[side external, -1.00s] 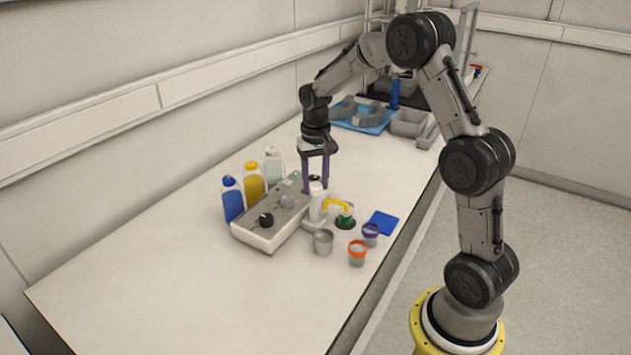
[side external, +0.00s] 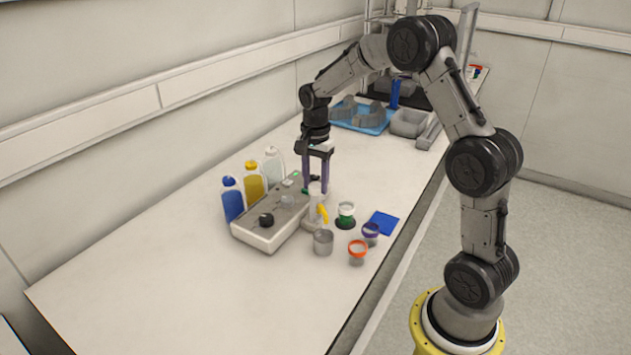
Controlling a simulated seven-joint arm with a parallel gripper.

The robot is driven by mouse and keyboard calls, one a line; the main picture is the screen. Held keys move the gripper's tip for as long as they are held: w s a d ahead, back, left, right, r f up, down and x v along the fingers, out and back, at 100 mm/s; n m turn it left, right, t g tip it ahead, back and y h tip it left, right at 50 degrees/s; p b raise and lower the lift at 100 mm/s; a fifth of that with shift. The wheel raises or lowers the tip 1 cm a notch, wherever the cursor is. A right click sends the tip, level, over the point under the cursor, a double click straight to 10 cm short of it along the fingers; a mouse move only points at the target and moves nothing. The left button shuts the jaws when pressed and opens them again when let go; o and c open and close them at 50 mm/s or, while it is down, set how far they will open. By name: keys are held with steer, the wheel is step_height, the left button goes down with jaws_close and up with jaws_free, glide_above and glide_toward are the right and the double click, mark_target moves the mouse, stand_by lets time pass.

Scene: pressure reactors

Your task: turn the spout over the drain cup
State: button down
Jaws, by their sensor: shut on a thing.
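The yellow spout (side external: 322,214) sits on a white upright post (side external: 315,205) beside the grey machine (side external: 270,227). It points toward the front, between the grey metal cup (side external: 323,242) and the cup with green (side external: 346,215). Its tip looks short of the grey cup's opening; I cannot tell which cup is the drain cup. My gripper (side external: 316,188) points down with its purple fingers around the top of the post, shut on the spout's top part. The exact contact is too small to see.
An orange-rimmed cup (side external: 357,252) and a purple-rimmed cup (side external: 370,233) stand to the right, near a blue square (side external: 384,223). Blue (side external: 233,200), yellow (side external: 254,184) and clear (side external: 273,166) bottles stand behind the machine. The bench's near left is clear.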

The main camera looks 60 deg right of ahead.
steer(key=shift+r+m, duration=0.15)
steer(key=shift+m, duration=0.35)
steer(key=shift+c, duration=1.8)
jaws_free()
step_height(320, 180, up, 14)
steer(key=shift+f, duration=0.2)
steer(key=shift+a, duration=0.1)
